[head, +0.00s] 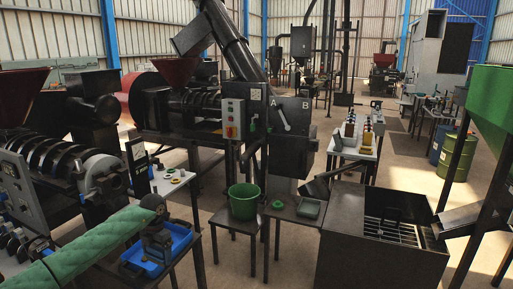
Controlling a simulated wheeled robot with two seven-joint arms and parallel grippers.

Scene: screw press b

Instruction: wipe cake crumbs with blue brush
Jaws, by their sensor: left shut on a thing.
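My left arm comes in from the lower left in a green sleeve. Its dark gripper (156,252) points down over a blue tray (180,243) on the table at the lower left. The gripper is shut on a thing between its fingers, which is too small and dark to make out. I cannot tell a blue brush apart from the blue of the tray. No cake crumbs can be made out for certain. My right gripper is not in view.
A screw press (85,170) stands behind the tray at the left. A dark grated box (345,250) stands at the lower right. Open floor shows left of the bucket stand.

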